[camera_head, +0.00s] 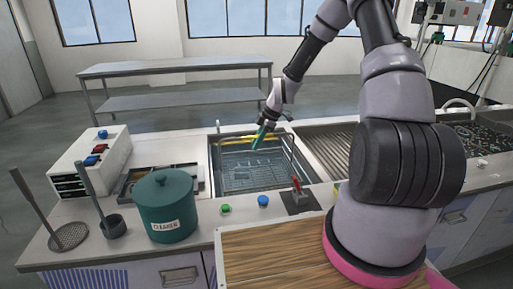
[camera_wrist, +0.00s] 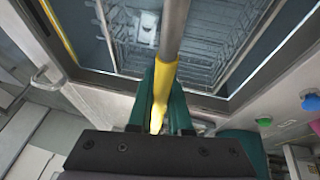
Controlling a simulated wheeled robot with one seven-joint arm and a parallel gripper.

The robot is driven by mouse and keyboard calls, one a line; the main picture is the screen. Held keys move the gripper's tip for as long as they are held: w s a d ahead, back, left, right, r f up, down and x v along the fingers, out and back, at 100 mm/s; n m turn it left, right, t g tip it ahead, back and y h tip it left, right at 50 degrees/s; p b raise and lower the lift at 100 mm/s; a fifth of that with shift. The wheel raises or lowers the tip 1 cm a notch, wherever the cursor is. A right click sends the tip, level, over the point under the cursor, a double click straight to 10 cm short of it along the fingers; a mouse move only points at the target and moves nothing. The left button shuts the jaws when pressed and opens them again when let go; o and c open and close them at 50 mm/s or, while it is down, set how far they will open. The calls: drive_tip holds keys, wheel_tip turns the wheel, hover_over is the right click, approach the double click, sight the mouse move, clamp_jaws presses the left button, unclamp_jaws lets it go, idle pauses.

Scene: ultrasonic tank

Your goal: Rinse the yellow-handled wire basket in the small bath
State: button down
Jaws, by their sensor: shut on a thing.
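The wire basket (camera_head: 245,172) is down inside the small bath (camera_head: 212,172), within its walls. Its wire mesh also shows in the wrist view (camera_wrist: 205,50). I cannot tell whether it touches the bottom. A grey rod (camera_wrist: 174,30) runs to the yellow handle (camera_wrist: 164,80), which sits between the green fingers of my gripper (camera_wrist: 162,105). My gripper (camera_head: 260,137) is shut on this handle above the back part of the bath. The fingers hide part of the handle.
A teal lidded pot (camera_head: 166,208), a control box (camera_head: 92,160) and upright-handled tools (camera_head: 112,225) stand left. Green (camera_head: 225,208) and blue (camera_head: 263,200) buttons and a red lever (camera_head: 297,183) line the front. A ribbed surface (camera_head: 332,148) lies right of the bath.

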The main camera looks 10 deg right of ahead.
wheel_tip(320, 180, up, 16)
idle(1.7)
idle(5.6)
